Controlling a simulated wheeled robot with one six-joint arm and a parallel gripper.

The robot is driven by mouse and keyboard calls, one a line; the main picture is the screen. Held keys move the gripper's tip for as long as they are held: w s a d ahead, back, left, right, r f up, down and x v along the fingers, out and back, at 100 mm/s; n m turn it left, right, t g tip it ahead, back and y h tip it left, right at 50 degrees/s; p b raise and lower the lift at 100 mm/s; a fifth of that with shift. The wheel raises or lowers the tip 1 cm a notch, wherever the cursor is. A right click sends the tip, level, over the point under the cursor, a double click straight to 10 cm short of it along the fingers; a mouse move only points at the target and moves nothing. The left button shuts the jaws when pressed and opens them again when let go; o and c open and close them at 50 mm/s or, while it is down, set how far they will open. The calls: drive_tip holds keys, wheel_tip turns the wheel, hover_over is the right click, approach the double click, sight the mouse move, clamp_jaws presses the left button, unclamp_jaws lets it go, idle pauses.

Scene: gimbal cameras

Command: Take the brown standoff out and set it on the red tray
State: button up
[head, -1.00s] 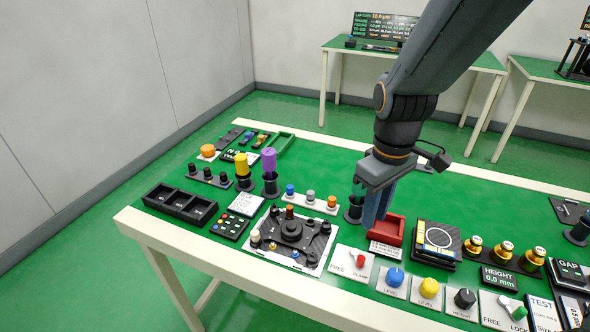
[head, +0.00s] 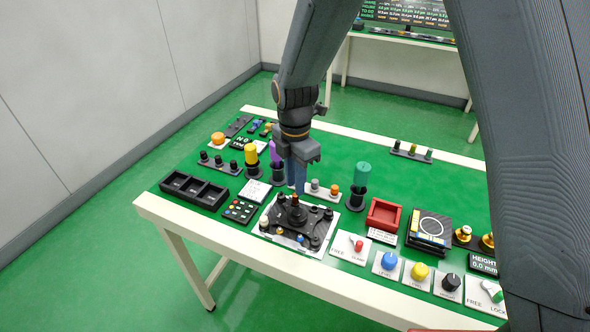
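The brown standoff (head: 295,198) stands upright at the back of the black fixture plate (head: 275,228), and only a small reddish-brown part of it shows. My gripper (head: 299,189) points down right at it, with its blue-grey fingers over or just behind it. I cannot tell whether they touch it, and the gap between the fingers does not show. The red tray (head: 383,228) lies to the right of the fixture, and it looks empty.
A purple-topped tool (head: 276,152) and a yellow-topped one (head: 251,155) stand left of my gripper. A green-topped holder (head: 359,180) stands behind the red tray.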

sight(295, 200)
drive_tip(key=shift+f+p, duration=0.35)
drive_tip(key=shift+f, duration=1.7)
clamp_jaws()
drive_tip(key=n, duration=0.4)
drive_tip(key=shift+n, duration=0.3)
drive_tip(key=n, duration=0.5)
drive_tip(key=shift+n, duration=0.4)
drive_tip(key=shift+o, duration=1.5)
unclamp_jaws()
